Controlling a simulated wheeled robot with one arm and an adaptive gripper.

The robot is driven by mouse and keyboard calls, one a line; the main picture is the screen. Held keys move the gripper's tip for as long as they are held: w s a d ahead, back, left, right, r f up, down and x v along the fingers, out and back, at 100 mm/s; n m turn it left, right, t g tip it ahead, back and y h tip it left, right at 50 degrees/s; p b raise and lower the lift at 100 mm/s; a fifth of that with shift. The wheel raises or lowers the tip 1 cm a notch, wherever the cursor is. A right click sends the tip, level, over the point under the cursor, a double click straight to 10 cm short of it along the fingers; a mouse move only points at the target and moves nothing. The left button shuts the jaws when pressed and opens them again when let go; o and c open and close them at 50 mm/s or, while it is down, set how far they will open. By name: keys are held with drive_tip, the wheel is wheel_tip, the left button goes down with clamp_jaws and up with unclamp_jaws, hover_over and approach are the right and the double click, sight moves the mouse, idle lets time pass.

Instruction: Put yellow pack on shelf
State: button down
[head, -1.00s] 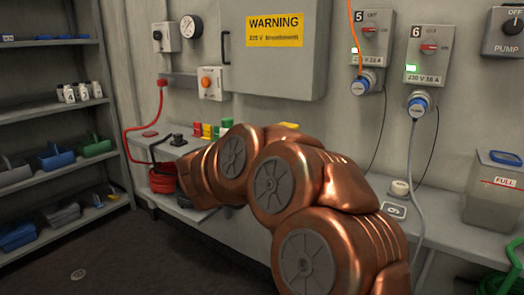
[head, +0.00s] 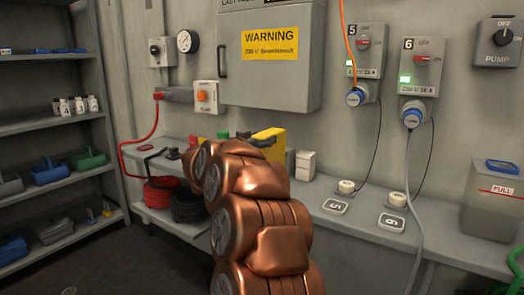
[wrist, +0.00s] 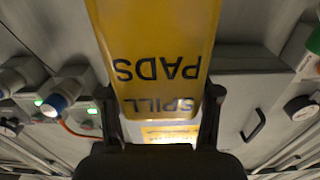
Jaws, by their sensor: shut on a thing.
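The yellow pack (head: 270,143) shows in the head view just beyond my copper arm, above the wall bench. In the wrist view the yellow pack (wrist: 155,50) fills the upper middle, with "SPILL PADS" on it upside down. My gripper (wrist: 162,105) has one dark finger on each side of the pack and is shut on it. In the head view my gripper (head: 258,140) is partly hidden behind my arm. The grey shelf unit (head: 50,118) stands at the left, with bottles on one board and blue, grey and green bins on lower boards.
The wall bench (head: 300,190) carries white boxes (head: 305,165), number plates and a clear tank (head: 490,205). Red and black cable coils (head: 163,193) sit low at the left. Orange and grey cables hang from sockets. Dark floor (head: 110,265) is clear before the shelf.

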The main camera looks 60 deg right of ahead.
drive_tip(key=shift+w+d, duration=0.3)
drive_tip(key=shift+d, duration=0.05)
drive_tip(key=shift+f+b, duration=0.75)
drive_tip(key=shift+f, duration=1.2)
drive_tip(key=shift+c, duration=1.2)
unclamp_jaws()
drive_tip(key=a+p, duration=0.1)
drive_tip(key=a, duration=1.1)
drive_tip(key=shift+s+p, duration=0.25)
drive_tip(key=shift+p, duration=0.05)
